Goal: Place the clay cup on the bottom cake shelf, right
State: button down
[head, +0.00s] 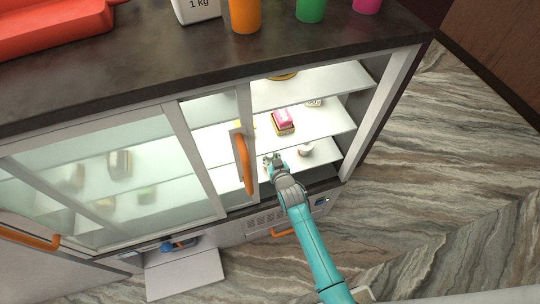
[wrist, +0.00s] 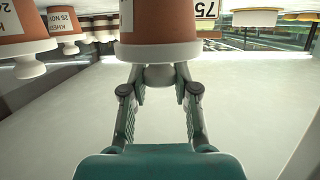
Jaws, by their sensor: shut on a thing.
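My gripper (head: 272,162) is inside the open right part of the glass cabinet, low down at the bottom shelf (head: 322,154). In the wrist view, a brown clay cup (wrist: 158,50) with a white label fills the top middle. My gripper's fingers (wrist: 160,82) are shut on the pale, narrow part that shows just below the cup's body in the picture. The cup's far side is out of frame. In the head view, my gripper and the door frame mostly hide the held cup.
Other labelled clay cups (wrist: 22,28) show at left in the wrist view. A small pale item (head: 305,149) stands on the bottom shelf, right of my gripper. A pink-topped cake (head: 283,120) sits on the shelf above. The door's orange handle (head: 243,163) is close on my gripper's left.

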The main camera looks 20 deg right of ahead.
jog(key=shift+f, duration=0.2)
jog(key=shift+f, duration=0.1)
jog(key=c, duration=0.9)
grip_release()
jog(key=v, duration=1.2)
jog(key=shift+s, duration=0.1)
